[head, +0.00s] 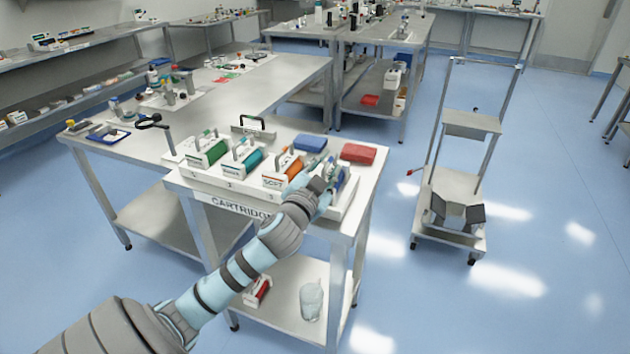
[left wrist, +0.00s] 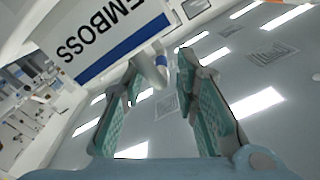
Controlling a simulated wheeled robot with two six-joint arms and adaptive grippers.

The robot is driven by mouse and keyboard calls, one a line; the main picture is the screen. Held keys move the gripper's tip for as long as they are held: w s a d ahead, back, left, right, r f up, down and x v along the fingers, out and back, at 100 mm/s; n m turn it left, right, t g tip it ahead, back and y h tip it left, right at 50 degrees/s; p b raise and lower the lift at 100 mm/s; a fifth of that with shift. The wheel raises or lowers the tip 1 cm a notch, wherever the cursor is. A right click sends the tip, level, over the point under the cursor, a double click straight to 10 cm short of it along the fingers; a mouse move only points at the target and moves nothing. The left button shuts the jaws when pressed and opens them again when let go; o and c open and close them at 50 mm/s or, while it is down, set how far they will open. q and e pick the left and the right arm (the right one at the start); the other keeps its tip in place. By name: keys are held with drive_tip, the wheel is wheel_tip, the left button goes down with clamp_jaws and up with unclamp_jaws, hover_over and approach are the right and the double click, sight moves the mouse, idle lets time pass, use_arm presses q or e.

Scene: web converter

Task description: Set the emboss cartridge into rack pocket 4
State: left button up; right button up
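The emboss cartridge (head: 342,178), with a blue roll, is at the right end of the white cartridge rack (head: 232,190), where pocket 4 is. My gripper partly hides it, and I cannot tell whether it sits fully down. Its white EMBOSS label with a blue stripe (left wrist: 105,40) fills the upper left of the left wrist view. My left gripper (head: 326,186) is beside the cartridge. In the left wrist view its teal fingers (left wrist: 162,82) stand apart, with a pale curved part between or just beyond them; contact is not clear. My right gripper is out of view.
Green (head: 212,152), teal (head: 248,160) and orange (head: 290,168) cartridges fill the rack's other pockets. A blue bin (head: 310,143) and red bin (head: 358,153) lie behind. A cart (head: 455,185) stands on the floor at right, with open floor between.

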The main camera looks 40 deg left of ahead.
use_arm(q)
drive_tip(key=v, duration=0.8)
drive_tip(key=shift+s, duration=0.35)
drive_tip(key=shift+d, duration=0.1)
